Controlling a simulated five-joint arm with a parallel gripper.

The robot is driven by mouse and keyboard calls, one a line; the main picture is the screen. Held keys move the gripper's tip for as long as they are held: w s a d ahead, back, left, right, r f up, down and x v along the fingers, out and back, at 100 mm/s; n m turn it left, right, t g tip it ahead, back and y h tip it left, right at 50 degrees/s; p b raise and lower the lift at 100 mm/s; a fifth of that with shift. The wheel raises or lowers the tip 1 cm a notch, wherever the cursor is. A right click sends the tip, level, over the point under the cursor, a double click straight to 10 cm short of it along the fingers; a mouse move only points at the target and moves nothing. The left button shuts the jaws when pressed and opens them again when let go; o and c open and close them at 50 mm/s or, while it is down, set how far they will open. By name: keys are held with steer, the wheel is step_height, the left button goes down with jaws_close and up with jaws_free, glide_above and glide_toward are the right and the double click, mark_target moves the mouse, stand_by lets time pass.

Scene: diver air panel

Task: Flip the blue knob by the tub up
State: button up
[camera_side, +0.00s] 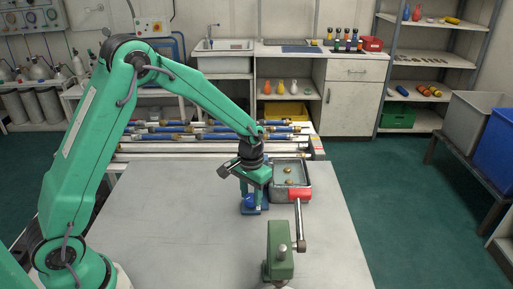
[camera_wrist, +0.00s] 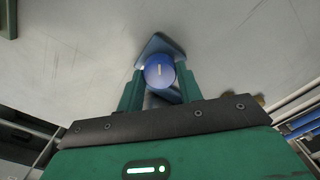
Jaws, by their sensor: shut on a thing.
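The blue knob (camera_side: 251,201) sits on a small blue base plate on the grey table, just left of the tub. In the wrist view the knob (camera_wrist: 159,72) shows as a round blue cap with a short pale mark on its face. My gripper (camera_side: 251,194) is over it, and in the wrist view its two green fingers (camera_wrist: 159,88) stand on either side of the knob, shut on it. The tub (camera_side: 276,196) is a grey metal box with water and small yellowish things in it. The knob's lower part is partly hidden by the fingers.
Rods and tubes (camera_side: 190,135) lie along the table's far side. The table's left front (camera_side: 165,225) is clear.

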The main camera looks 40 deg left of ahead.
mark_target(251, 197)
steer(key=m, duration=0.3)
steer(key=shift+m, duration=2.3)
steer(key=o, duration=1)
steer(key=shift+r, duration=3.9)
steer(key=shift+r, duration=0.1)
